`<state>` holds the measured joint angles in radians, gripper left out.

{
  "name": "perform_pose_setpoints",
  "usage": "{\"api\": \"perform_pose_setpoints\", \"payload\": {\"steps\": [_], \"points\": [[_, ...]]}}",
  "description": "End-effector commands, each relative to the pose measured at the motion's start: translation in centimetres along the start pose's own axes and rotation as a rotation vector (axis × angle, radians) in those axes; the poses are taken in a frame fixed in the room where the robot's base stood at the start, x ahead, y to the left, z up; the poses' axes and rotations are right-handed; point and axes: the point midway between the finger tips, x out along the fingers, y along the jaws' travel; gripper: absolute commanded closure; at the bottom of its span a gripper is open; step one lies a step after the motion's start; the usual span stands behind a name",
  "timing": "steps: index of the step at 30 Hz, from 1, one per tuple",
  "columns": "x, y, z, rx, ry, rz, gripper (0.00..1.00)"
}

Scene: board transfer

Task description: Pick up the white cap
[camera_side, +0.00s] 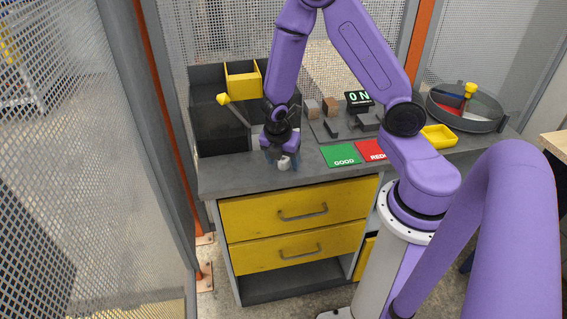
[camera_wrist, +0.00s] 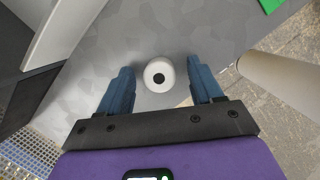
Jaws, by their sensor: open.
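The white cap (camera_wrist: 159,75) is a small round white piece with a dark centre, seen from above in the wrist view. It lies between and slightly beyond the tips of my gripper's two blue fingers (camera_wrist: 162,82), with a gap on each side. In the side view the white cap (camera_side: 284,163) sits on the grey bench top near its front edge. My gripper (camera_side: 282,158) is right above and around it, open, and partly hides it. Whether a finger touches the cap cannot be told from the side view.
Green GOOD (camera_side: 341,156) and red (camera_side: 371,151) plates lie right of my gripper. A dark stepped box (camera_side: 217,125) and a yellow-knobbed lever (camera_side: 224,99) stand to the left. An ON display (camera_side: 358,98), a round divided tray (camera_side: 436,108) and a yellow tray (camera_side: 440,137) are further right.

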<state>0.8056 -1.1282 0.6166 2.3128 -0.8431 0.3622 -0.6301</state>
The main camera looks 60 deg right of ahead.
Motion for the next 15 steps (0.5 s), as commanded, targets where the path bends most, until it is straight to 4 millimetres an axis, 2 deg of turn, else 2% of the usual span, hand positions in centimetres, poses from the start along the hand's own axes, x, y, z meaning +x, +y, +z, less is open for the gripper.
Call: {"api": "perform_pose_setpoints", "payload": {"steps": [1, 6, 7, 15], "points": [[-0.01, 0.01, 0.0, 0.0, 0.0, 0.0, 0.35], [-0.02, 0.0, 0.0, 0.0, 0.0, 0.0, 0.9], [-0.02, 0.0, 0.0, 0.0, 0.0, 0.0, 0.94], [-0.06, 0.0, 0.01, 0.0, 0.0, 0.0, 0.94]]}}
